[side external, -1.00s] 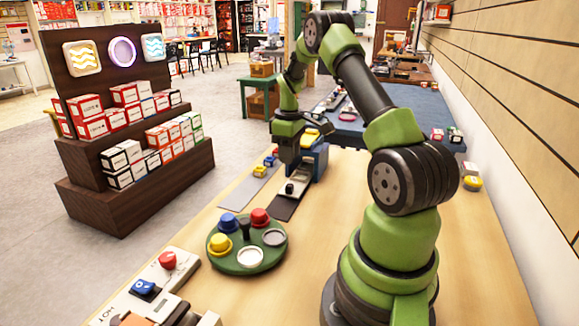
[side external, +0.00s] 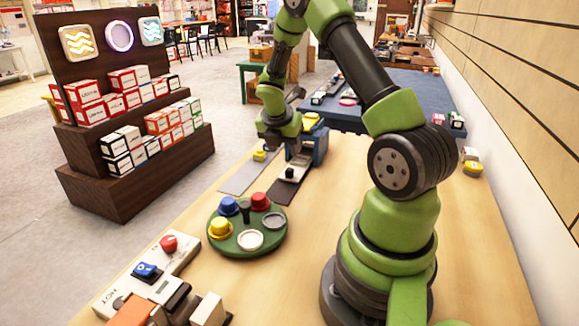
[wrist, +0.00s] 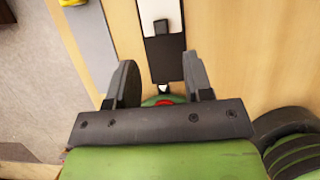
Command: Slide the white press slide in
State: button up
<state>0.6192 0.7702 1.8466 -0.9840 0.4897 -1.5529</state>
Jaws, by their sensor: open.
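The white press slide (side external: 293,172), a pale block with a small black knob, lies on a dark strip (side external: 281,192) in front of the blue press (side external: 320,146). The press has a yellow part (side external: 312,121) on top. In the wrist view the slide (wrist: 159,14) is at the top centre, beyond my fingertips. My gripper (side external: 274,144) is open and empty, above and left of the slide in the side view. In the wrist view my gripper (wrist: 160,84) has its fingers wide apart, with the dark strip between and beyond them. The slide's far end is partly hidden in the side view.
A grey strip (side external: 238,180) lies left of the dark one, with a yellow piece (side external: 260,155) at its far end. A green round tray (side external: 246,234) with coloured knobs stands nearer. A white panel with red and blue buttons (side external: 147,270) is at front left.

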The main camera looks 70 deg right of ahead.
aim_at(290, 168)
jog(key=x, duration=0.9)
grip_shut()
